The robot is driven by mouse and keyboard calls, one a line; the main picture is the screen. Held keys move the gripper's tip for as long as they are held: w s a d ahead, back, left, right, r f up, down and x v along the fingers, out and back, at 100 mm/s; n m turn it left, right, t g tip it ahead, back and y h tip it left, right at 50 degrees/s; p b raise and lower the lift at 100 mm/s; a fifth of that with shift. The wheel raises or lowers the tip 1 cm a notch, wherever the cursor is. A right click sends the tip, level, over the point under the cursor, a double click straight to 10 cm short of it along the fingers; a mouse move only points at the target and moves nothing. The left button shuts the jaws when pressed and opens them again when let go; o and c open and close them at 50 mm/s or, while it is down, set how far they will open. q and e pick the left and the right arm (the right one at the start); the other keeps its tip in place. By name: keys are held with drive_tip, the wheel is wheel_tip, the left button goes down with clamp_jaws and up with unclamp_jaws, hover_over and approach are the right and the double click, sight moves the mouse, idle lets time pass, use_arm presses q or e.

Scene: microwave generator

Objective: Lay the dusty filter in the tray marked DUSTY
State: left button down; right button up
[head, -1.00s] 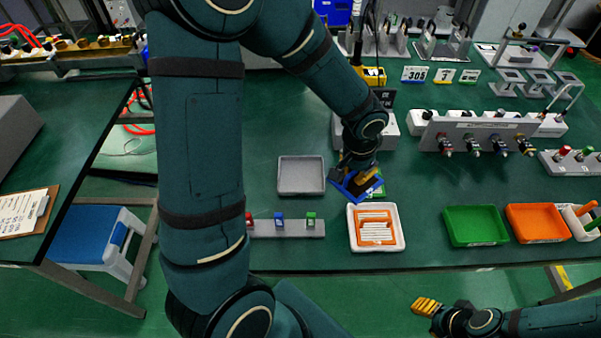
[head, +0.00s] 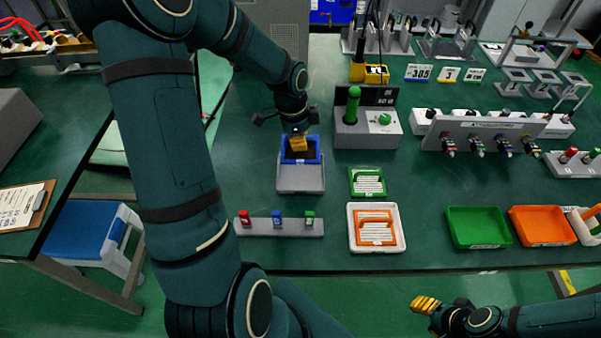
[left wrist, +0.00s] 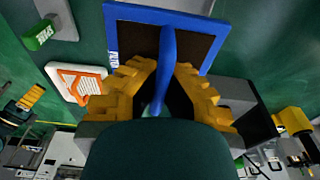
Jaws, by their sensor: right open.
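The blue-framed filter (head: 315,150) has dark brown panels and a blue bar across its middle; it also shows in the left wrist view (left wrist: 205,45). My left gripper (head: 298,143) is shut on this bar, with its yellow fingers on both sides of it in the left wrist view (left wrist: 163,95). The filter hangs over the far part of the grey tray (head: 300,186), hiding that part. I cannot tell the gap between them, and no marking on the tray is readable. My right gripper (head: 425,305) is open and empty in front of the bench.
A green-framed filter (head: 367,183) lies right of the grey tray. A white tray (head: 352,243) holds an orange-framed filter. A rail with red, blue and green pieces (head: 280,230) stands in front. A grey unit (head: 368,132) with a green handle stands behind.

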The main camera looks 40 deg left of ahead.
sight(302, 175)
use_arm(q)
drive_tip(key=shift+f, duration=0.2)
wheel_tip(302, 175, down, 10)
drive_tip(key=shift+r+b, duration=0.1)
drive_tip(key=shift+b, duration=1.15)
drive_tip(key=shift+f, duration=0.25)
drive_tip(key=c, duration=1.1)
unclamp_jaws()
drive_tip(key=shift+c, duration=0.2)
drive_tip(key=r+p, duration=0.1)
drive_tip(key=r, duration=0.3)
drive_tip(key=r+p, duration=0.1)
drive_tip(key=r, duration=0.3)
drive_tip(key=s+a+r+p, duration=0.1)
drive_tip(key=r, duration=0.3)
drive_tip(key=shift+a+r, duration=0.1)
drive_tip(key=shift+r, duration=0.05)
